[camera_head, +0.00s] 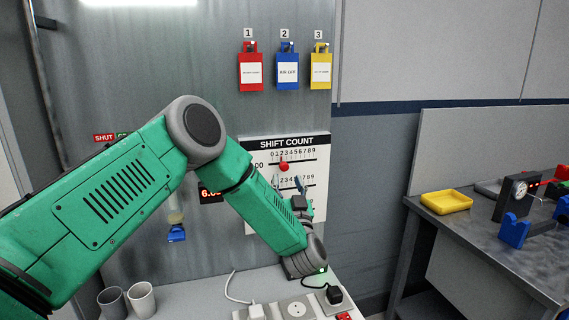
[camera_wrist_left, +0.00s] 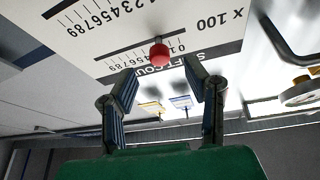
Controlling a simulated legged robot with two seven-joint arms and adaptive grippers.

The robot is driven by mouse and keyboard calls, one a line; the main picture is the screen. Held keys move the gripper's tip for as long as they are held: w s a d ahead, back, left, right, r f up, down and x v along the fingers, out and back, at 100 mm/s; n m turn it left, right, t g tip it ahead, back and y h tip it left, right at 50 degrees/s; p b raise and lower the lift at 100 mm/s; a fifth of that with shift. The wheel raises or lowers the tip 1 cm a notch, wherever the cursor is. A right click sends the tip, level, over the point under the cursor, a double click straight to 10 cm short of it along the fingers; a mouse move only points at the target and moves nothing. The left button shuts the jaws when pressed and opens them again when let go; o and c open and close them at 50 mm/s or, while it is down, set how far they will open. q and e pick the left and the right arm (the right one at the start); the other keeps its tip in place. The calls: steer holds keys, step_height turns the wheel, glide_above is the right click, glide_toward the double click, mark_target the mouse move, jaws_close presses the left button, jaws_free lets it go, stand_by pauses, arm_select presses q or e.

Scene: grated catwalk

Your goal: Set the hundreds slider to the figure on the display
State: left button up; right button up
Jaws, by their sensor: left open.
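The white SHIFT COUNT panel (camera_head: 258,208) hangs on the grey wall with rows of digits 0 to 9. The hundreds slider's red knob (camera_head: 284,167) sits on the upper row, toward the low digits; its exact digit is unclear. In the left wrist view the knob (camera_wrist_left: 159,52) shows by the "x 100" row, seen upside down. My left gripper (camera_head: 301,184) is open in front of the panel, just below the knob; its fingers (camera_wrist_left: 163,78) spread either side with nothing between them. A dark display (camera_head: 209,195) with red figures is partly hidden by my left arm.
Red (camera_head: 250,72), blue (camera_head: 287,71) and yellow (camera_head: 321,71) tags hang above the panel. Cups (camera_head: 141,299) and a socket strip (camera_head: 295,308) lie on the ledge below. A bench with a yellow tray (camera_head: 446,202) stands at right.

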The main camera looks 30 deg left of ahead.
mark_target(285, 169)
arm_select(q)
steer(key=x, duration=0.4)
steer(key=shift+w+r+p, duration=0.2)
steer(key=shift+p, duration=0.2)
steer(key=shift+w+a+r, duration=0.15)
steer(key=shift+w+a, duration=0.3)
steer(key=shift+a, duration=0.1)
jaws_close()
